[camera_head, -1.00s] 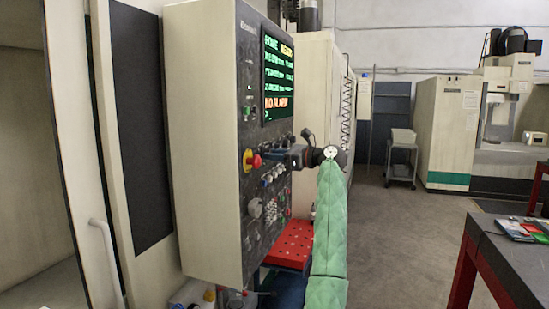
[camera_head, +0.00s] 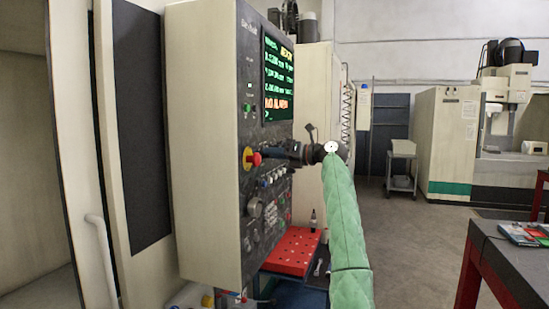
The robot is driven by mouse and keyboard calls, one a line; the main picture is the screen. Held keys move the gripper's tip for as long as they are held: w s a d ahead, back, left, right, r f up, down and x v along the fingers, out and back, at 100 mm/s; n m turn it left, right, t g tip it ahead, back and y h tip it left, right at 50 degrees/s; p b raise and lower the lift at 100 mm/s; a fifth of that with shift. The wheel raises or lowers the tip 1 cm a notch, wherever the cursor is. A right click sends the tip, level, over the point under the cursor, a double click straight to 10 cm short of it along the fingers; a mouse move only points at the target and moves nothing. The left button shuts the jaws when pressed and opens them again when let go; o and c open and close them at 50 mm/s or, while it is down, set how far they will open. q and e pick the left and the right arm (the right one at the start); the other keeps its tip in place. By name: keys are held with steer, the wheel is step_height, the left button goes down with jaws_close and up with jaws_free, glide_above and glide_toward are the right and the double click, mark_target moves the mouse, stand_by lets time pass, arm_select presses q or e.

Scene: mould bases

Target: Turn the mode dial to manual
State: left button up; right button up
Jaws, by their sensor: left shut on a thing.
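The control panel (camera_head: 246,100) stands upright at the centre left, with a lit screen (camera_head: 278,82) and rows of buttons and knobs. My left gripper (camera_head: 271,151) is at the panel face, just right of the red emergency stop (camera_head: 253,159). Its dark fingers are shut on the mode dial, which they hide almost wholly. I cannot read which mode the dial points to. My green-sleeved left arm comes up from the bottom of the view. My right gripper is not in view.
A larger grey knob (camera_head: 255,207) sits lower on the panel. A red perforated tray (camera_head: 291,252) with a small bottle (camera_head: 313,220) is below. A dark-topped table (camera_head: 508,262) stands at the right. The floor between is clear.

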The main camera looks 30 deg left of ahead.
arm_select(q)
steer(key=shift+r, duration=0.15)
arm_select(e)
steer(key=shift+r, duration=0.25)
arm_select(q)
steer(key=o, duration=1)
steer(key=shift+w, duration=0.1)
steer(key=shift+d, duration=0.1)
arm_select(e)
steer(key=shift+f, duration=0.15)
arm_select(q)
steer(key=d+b, duration=0.1)
steer(key=d, duration=0.2)
steer(key=w+d+b, duration=0.1)
steer(key=d+b, duration=0.1)
steer(key=d, duration=0.2)
steer(key=shift+w+d, duration=0.2)
steer(key=shift+d, duration=0.05)
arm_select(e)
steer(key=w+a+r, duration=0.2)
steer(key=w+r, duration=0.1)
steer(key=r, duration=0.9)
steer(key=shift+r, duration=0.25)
arm_select(q)
steer(key=shift+w+r+m, duration=0.1)
steer(key=shift+m, duration=0.2)
